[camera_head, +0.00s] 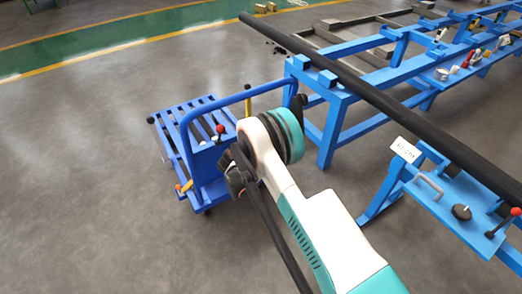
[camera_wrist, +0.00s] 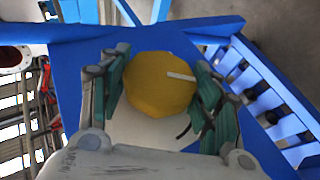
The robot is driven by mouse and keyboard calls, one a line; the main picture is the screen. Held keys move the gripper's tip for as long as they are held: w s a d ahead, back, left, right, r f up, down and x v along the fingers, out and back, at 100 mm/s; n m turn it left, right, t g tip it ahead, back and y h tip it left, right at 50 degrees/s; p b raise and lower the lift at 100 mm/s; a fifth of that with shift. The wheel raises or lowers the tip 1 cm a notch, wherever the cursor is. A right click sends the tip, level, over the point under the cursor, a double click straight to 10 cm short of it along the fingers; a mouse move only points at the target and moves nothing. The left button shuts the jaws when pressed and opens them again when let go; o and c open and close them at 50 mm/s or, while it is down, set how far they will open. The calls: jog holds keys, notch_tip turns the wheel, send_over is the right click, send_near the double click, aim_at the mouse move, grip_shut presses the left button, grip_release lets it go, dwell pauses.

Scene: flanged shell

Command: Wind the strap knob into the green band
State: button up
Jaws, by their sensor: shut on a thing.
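The strap knob (camera_wrist: 152,98) is a yellow, many-sided disc with a pale line running from near its middle to the right. It shows in the wrist view against a blue panel. My gripper (camera_wrist: 160,84) has its green-padded fingers on either side of the knob and is shut on it. A short dark curved mark (camera_wrist: 184,131) lies just below the knob on a pale surface. I cannot make out a green band; the fingers and knob may hide it. In the head view my arm hides the knob and the gripper's tips.
A blue cart (camera_head: 180,140) with rollers, a push handle (camera_head: 247,92) and a red-tipped lever (camera_head: 220,129) stands by my wrist. A blue rack (camera_head: 345,95) carrying a long black pipe (camera_head: 370,92) runs along the right. The grey floor at left is clear.

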jog(key=shift+t+h, duration=0.3)
jog(key=shift+h, duration=0.1)
dwell(0.3)
jog(key=o, duration=1.1)
jog(key=shift+s+a, duration=0.1)
jog(key=v, duration=1.1)
jog(key=shift+s+a, duration=0.2)
jog(key=shift+s, duration=0.15)
